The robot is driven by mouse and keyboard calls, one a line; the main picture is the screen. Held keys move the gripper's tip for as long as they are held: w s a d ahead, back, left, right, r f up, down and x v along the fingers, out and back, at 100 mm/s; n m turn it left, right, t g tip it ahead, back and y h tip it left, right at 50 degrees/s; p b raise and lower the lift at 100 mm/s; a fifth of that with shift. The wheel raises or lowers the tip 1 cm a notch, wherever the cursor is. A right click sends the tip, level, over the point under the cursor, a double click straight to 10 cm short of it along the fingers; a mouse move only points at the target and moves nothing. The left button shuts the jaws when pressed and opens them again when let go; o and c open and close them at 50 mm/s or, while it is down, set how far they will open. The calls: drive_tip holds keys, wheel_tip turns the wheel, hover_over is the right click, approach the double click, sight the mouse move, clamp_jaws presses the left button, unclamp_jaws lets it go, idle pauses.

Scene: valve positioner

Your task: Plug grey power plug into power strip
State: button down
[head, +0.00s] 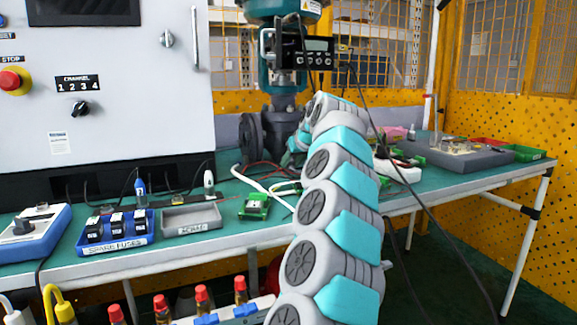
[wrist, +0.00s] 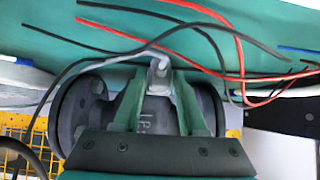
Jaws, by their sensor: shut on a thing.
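In the wrist view my gripper (wrist: 161,82) has its two green fingers closed on the grey power plug (wrist: 159,70). A grey cable runs from the plug up and off to the left. In the head view my gripper is mostly hidden behind my arm, low in front of the valve. A white piece (head: 402,170) lies on the bench just right of my arm, partly hidden. It may be the power strip, but I cannot make out its sockets. The plug cannot be made out in the head view.
The valve body (head: 283,117) stands behind my gripper; its dark flanges fill the wrist view. Red and black wires (wrist: 225,25) lie across the green bench near the fingertips. A blue fuse tray (head: 116,240), a grey tray (head: 190,218) and a green board (head: 255,206) sit left.

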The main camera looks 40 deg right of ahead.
drive_tip(key=shift+s+r, duration=0.1)
drive_tip(key=shift+s+f+b+v, duration=0.15)
drive_tip(key=shift+b+v, duration=0.35)
drive_tip(key=shift+v, duration=1.05)
drive_tip(key=shift+s+f+b+v, duration=0.15)
drive_tip(key=shift+b+v, duration=0.35)
drive_tip(key=shift+v, duration=1)
drive_tip(key=shift+a, duration=0.1)
